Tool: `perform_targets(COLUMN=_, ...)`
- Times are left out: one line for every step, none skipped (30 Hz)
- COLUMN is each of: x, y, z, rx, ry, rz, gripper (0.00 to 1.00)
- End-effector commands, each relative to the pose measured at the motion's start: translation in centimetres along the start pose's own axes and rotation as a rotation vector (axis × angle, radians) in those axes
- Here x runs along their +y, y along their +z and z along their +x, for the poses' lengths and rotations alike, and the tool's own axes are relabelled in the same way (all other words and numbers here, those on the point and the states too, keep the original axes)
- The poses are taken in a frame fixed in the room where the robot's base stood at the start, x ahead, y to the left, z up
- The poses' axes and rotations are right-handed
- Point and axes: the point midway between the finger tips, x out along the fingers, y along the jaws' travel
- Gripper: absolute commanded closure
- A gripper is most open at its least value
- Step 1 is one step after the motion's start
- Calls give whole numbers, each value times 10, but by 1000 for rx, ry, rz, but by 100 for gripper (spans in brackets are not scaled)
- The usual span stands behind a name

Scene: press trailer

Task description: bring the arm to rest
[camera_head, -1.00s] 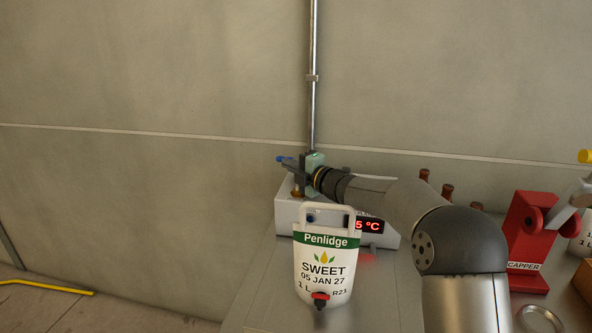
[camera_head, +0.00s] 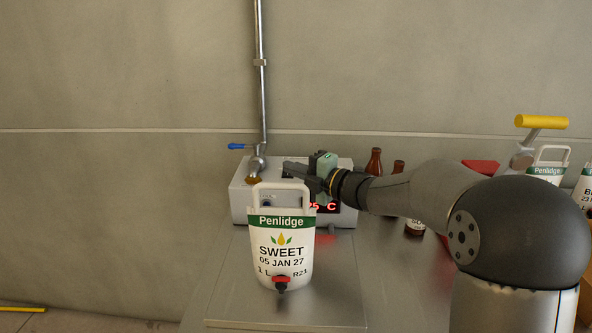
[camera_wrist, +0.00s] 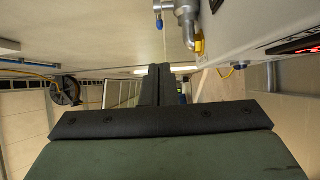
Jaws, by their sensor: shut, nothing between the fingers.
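My gripper (camera_head: 290,170) is at the end of my arm, which reaches in from the right in the head view. Its dark fingers point left, in front of the white box with the red display, behind and above the white Penlidge pouch (camera_head: 282,262). In the wrist view my gripper (camera_wrist: 157,72) shows its two fingers together with nothing between them. The pouch stands upright on the metal bench, with a red tap low on its front. The gripper looks apart from the pouch.
A white box (camera_head: 238,205) with a red display stands behind the pouch. A steel pipe with a blue-handled valve (camera_head: 257,163) comes down over it. Brown bottles (camera_head: 374,162), a yellow-handled red capper (camera_head: 541,122) and more pouches (camera_head: 549,164) are at right.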

Motion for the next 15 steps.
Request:
perform_targets(x=1, y=1, z=-4, rx=-13, ry=-3, rz=7, gripper=100)
perform_targets(x=3, y=3, z=-6, rx=-30, ry=-8, rz=17, gripper=100)
perform_targets(x=6, y=6, z=-10, rx=-68, ry=-17, rz=38, gripper=100)
perform_targets(x=8, y=10, z=-13, rx=-110, ry=-28, rz=64, gripper=100)
perform_targets(x=10, y=15, z=-19, rx=-164, ry=-40, rz=97, gripper=100)
perform_targets(x=12, y=23, z=-29, rx=-251, ry=-62, rz=154, gripper=100)
perform_targets(x=13, y=29, z=-39, rx=-329, ry=-79, rz=208, gripper=100)
perform_targets(x=13, y=35, z=-52, rx=-413, ry=-96, rz=270, gripper=100)
perform_targets(x=11, y=41, z=-72, rx=-535, ry=-120, rz=364, gripper=100)
perform_targets(x=7, y=44, z=-90, rx=-629, ry=-137, rz=443, gripper=100)
perform_targets(x=2, y=44, z=-110, rx=-723, ry=-154, rz=524, gripper=100)
perform_targets(x=-6, y=41, z=-136, rx=-846, ry=-178, rz=637, gripper=100)
perform_targets(x=-14, y=36, z=-158, rx=-937, ry=-194, rz=725, gripper=100)
perform_targets(x=-22, y=28, z=-179, rx=-1024, ry=-210, rz=812, gripper=100)
perform_targets(x=-33, y=16, z=-205, rx=-1130, ry=-230, rz=924, gripper=100)
